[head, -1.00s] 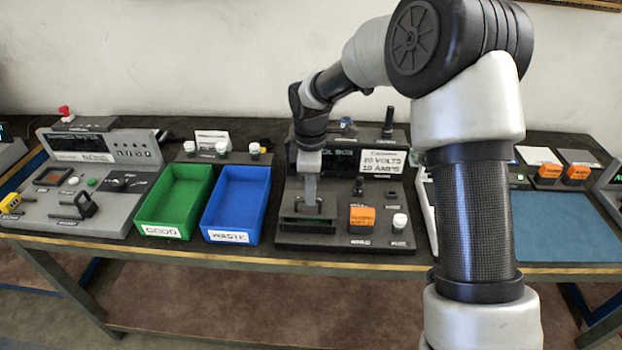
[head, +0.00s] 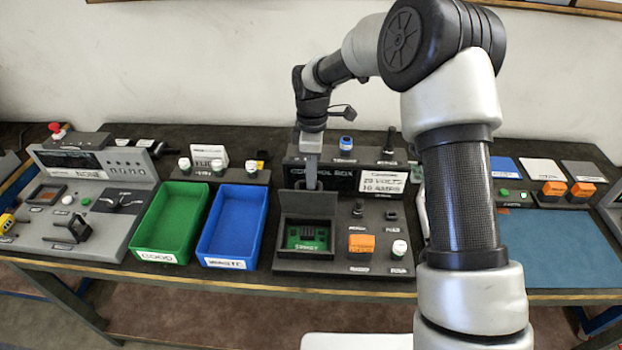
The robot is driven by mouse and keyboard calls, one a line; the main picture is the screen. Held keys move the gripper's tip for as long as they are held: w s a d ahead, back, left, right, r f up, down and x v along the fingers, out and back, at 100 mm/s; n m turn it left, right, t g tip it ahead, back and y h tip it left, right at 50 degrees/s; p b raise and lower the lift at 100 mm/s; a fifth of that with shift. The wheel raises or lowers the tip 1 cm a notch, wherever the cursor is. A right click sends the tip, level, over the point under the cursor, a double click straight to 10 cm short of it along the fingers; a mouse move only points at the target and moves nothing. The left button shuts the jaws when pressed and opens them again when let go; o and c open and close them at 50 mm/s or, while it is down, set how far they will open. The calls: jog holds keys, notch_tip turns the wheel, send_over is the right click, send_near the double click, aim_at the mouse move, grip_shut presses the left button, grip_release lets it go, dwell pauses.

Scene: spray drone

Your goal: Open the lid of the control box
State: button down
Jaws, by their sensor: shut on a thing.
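The control box (head: 338,266) is a dark console on the table, with an upright back panel lettered in white and a label about volts and amps. Its lid (head: 296,203) stands raised at the back of a square compartment. A green circuit board (head: 306,238) shows inside the open compartment. My gripper (head: 311,186) points down at the lid's upper edge and is shut on the lid. The fingertips are partly hidden behind the lid.
A green bin (head: 142,240) and a blue bin (head: 209,248) stand left of the box. An orange switch (head: 361,243) and a white knob (head: 399,248) are right of the compartment. A grey console (head: 100,225) is far left, and a blue mat (head: 560,250) lies right.

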jog(key=shift+w+d+f+g+p, duration=0.1)
jog(key=shift+w+f+g+p, duration=0.3)
jog(key=shift+w+g, duration=0.35)
jog(key=shift+w+d+f+g+p, duration=0.1)
jog(key=shift+w+f+g+p, duration=0.1)
jog(key=shift+w+f+g, duration=0.5)
jog(key=shift+s+r+g, duration=0.15)
jog(key=shift+r+g, duration=0.05)
jog(key=shift+g, duration=0.05)
jog(key=c, duration=1.8)
grip_release()
jog(key=shift+c, duration=0.2)
jog(key=shift+a+r, duration=0.1)
jog(key=shift+r, duration=0.05)
jog(key=shift+w, duration=0.2)
